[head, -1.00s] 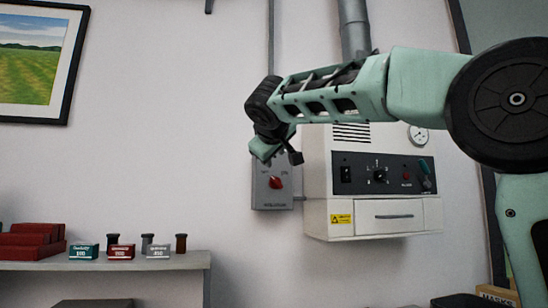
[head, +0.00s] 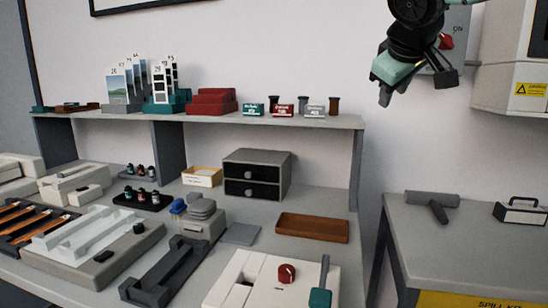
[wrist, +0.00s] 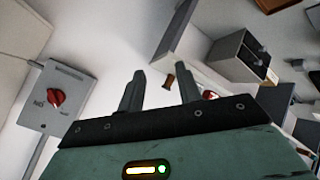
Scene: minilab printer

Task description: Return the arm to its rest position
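My gripper (head: 386,92) hangs in the upper right of the head view, pointing down, in front of the pale wall and beside a grey switch box (head: 457,22). In the wrist view my gripper (wrist: 160,85) has its two dark fingers spread apart, with nothing held between them. The switch box (wrist: 58,112) with its red knob (wrist: 56,97) shows at the left of the wrist view, apart from the fingers. Most of my arm is outside the head view.
A shelf (head: 300,121) with small boxes and vials stands left of my gripper. Below are a bench with drawers (head: 255,175), a brown tray (head: 313,228) and devices, and a side table (head: 415,235) with a grey roller (head: 433,200). A white wall unit (head: 508,60) is at right.

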